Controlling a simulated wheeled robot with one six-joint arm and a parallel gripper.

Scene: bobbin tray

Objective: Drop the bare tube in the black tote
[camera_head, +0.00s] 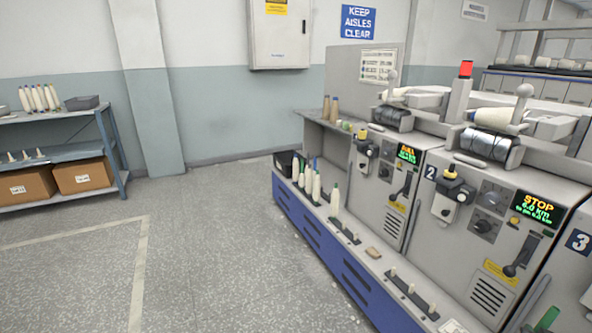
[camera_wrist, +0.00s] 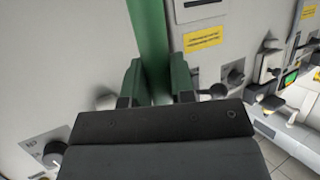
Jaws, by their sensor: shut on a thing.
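In the wrist view my gripper (camera_wrist: 156,82) is shut on a plain green tube (camera_wrist: 150,35), with one finger on each side. No yarn shows on the visible part of the tube, which runs up out of the picture. A green tube end (camera_head: 547,318) shows at the lower right of the head view; I cannot tell for sure that it is the same tube. My gripper is not visible there. The black tote (camera_head: 284,164) stands at the far left end of the machine's low ledge, well away from that green end. Its inside is mostly hidden.
The winding machine (camera_head: 400,230) fills the right side, with levers and knobs sticking out. Several white bobbins (camera_head: 316,187) stand on pegs along its ledge beside the tote. A shelf (camera_head: 60,150) with cartons and a dark bin (camera_head: 82,102) stands left. The floor (camera_head: 220,260) between is clear.

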